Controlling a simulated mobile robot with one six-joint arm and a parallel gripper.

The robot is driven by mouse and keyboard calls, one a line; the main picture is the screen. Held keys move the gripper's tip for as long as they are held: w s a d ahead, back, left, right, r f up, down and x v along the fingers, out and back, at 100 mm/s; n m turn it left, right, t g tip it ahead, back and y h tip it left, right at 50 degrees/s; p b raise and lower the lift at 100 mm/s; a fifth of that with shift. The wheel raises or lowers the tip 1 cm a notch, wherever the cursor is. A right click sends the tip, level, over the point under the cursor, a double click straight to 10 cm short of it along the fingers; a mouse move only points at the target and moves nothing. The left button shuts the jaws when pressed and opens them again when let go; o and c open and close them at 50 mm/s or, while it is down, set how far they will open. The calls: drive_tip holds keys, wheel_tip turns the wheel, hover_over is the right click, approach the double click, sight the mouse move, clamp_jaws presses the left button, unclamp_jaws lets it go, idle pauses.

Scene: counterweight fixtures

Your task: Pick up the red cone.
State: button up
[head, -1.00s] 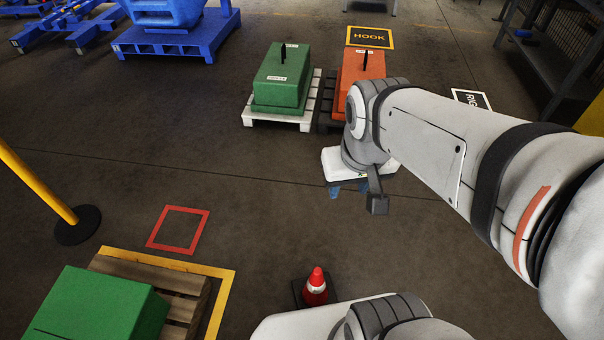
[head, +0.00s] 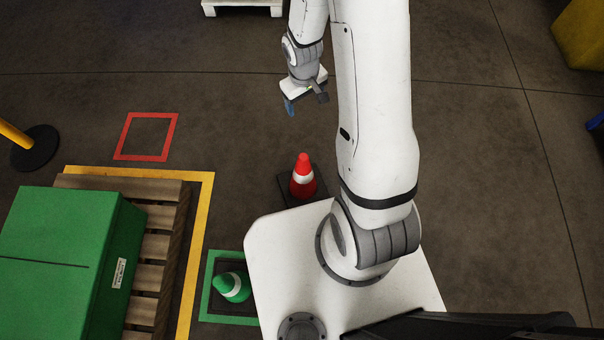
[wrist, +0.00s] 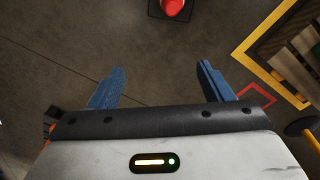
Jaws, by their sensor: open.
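The red cone (head: 303,178) with a white band stands upright on a dark square base on the floor, close to the front of my base in the head view. In the wrist view the red cone (wrist: 173,7) shows at the top edge, partly cut off. My gripper (head: 290,105) is in the air beyond the cone in the head view. In the wrist view its two blue fingers (wrist: 160,85) are apart, with only bare floor between them. The cone lies ahead of the fingertips and is not touched.
A green cone (head: 232,287) leans tilted inside a green floor square (head: 207,290). A green block (head: 60,250) sits on a wooden pallet (head: 150,262) at left.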

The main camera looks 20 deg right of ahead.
drive_tip(key=n+b, duration=0.2)
drive_tip(key=b, duration=0.5)
approach(303, 157)
drive_tip(key=shift+g+y, duration=0.3)
drive_tip(key=shift+g, duration=0.1)
drive_tip(key=f, duration=0.5)
drive_tip(key=shift+w, duration=0.3)
drive_tip(key=f+b, duration=0.4)
drive_tip(key=f, duration=0.1)
drive_tip(key=f+b, duration=0.2)
drive_tip(key=b, duration=0.1)
drive_tip(key=shift+d+f, duration=0.3)
drive_tip(key=shift+f, duration=0.1)
drive_tip(key=shift+r, duration=0.1)
clamp_jaws()
